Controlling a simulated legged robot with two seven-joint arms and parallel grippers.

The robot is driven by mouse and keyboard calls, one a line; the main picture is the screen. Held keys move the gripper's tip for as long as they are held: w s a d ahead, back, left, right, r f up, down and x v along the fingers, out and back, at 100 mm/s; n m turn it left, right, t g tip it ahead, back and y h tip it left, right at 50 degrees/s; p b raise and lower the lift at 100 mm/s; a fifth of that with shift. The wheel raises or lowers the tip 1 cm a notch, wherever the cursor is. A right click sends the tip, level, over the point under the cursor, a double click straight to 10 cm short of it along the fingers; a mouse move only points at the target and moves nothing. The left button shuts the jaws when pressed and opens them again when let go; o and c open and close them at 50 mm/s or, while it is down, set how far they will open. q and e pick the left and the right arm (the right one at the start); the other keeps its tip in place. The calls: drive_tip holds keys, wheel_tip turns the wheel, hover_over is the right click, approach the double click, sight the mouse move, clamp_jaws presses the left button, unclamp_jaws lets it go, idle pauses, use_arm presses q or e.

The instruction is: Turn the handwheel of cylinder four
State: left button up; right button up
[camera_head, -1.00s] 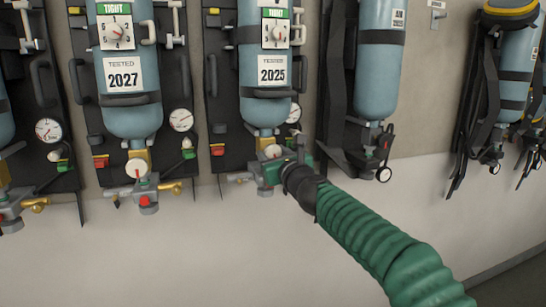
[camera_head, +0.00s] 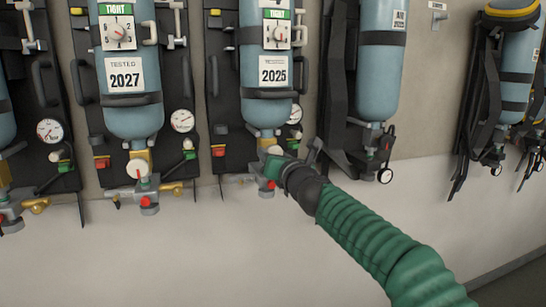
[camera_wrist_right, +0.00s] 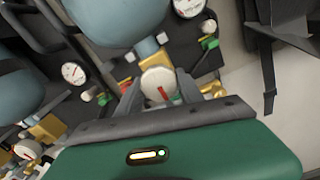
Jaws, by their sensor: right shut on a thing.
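The blue cylinder labelled 2025 (camera_head: 266,55) hangs on a black backplate; no cylinder number four can be read. Below it, at its valve, is a pale round handwheel (camera_head: 275,151) with a red mark, seen more fully in the right wrist view (camera_wrist_right: 160,86). My right gripper (camera_head: 272,166) reaches in from the lower right at this valve. In the right wrist view its two grey fingers (camera_wrist_right: 160,92) lie on either side of the handwheel and are shut on it. The green gripper body hides part of the valve. My left gripper is not in view.
A cylinder labelled 2027 (camera_head: 130,70) hangs to the left, with its own valve and gauge (camera_head: 182,120). Another blue cylinder (camera_head: 380,70) hangs close to the right. A gauge (camera_head: 294,113) sits just above my gripper. The wall below is clear.

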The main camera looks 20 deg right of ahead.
drive_tip(key=shift+f, duration=0.3)
drive_tip(key=o, duration=1.4)
drive_tip(key=shift+w+d+r, duration=0.1)
drive_tip(key=shift+d, duration=0.05)
drive_tip(key=shift+r, duration=0.1)
drive_tip(key=s+b, duration=0.3)
drive_tip(key=s, duration=1.4)
drive_tip(key=shift+d+b, duration=0.25)
drive_tip(key=shift+b, duration=0.05)
drive_tip(key=shift+w, duration=0.1)
